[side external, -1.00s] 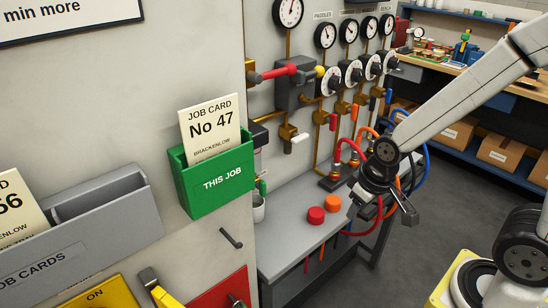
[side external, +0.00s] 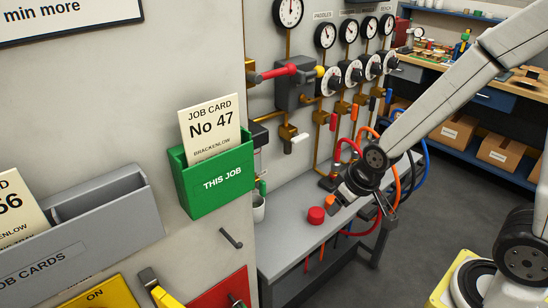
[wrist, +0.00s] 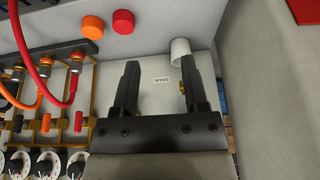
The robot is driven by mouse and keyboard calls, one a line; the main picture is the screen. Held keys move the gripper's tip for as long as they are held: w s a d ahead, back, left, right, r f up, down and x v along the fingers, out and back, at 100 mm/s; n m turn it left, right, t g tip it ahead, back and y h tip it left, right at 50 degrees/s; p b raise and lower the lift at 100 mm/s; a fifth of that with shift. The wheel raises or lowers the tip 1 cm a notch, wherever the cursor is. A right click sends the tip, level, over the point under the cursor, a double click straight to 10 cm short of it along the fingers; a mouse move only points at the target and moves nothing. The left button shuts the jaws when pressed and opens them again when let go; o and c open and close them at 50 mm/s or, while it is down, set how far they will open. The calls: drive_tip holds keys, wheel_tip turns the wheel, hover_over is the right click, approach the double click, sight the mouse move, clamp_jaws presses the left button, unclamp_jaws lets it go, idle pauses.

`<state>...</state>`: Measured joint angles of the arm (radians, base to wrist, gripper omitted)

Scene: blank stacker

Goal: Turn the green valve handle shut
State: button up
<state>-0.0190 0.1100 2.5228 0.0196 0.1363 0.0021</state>
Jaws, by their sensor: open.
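A small green piece (side external: 263,187), perhaps the green valve handle, shows in the side view just right of the green card holder's edge, above a white cup (side external: 258,208). The holder and wall edge hide what is around it. No green handle shows in the wrist view. My gripper (side external: 338,197) is over the grey bench, to the right of the green piece and apart from it. In the wrist view my gripper (wrist: 162,85) is open and empty, its two dark fingers wide apart. A bit of brass shows beside the right finger.
A red cap (side external: 316,215) sits on the bench close to my gripper, which largely covers an orange cap. Red, orange and blue hoses hang around my wrist. Brass pipes with white (side external: 300,139), red (side external: 333,121) and orange (side external: 354,112) handles line the wall behind.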

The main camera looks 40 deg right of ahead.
sight(265, 189)
drive_tip(key=w+a+f+t, duration=0.2)
drive_tip(key=w+f+t, duration=0.1)
drive_tip(key=w+t, duration=0.3)
drive_tip(key=w+a+f+t, duration=0.2)
drive_tip(key=w+f+t, duration=0.2)
drive_tip(key=w+t, duration=0.3)
drive_tip(key=shift+a+t, duration=0.15)
drive_tip(key=shift+t, duration=0.25)
drive_tip(key=shift+w, duration=0.1)
drive_tip(key=shift+w, duration=0.1)
drive_tip(key=shift+w, duration=3.8)
clamp_jaws()
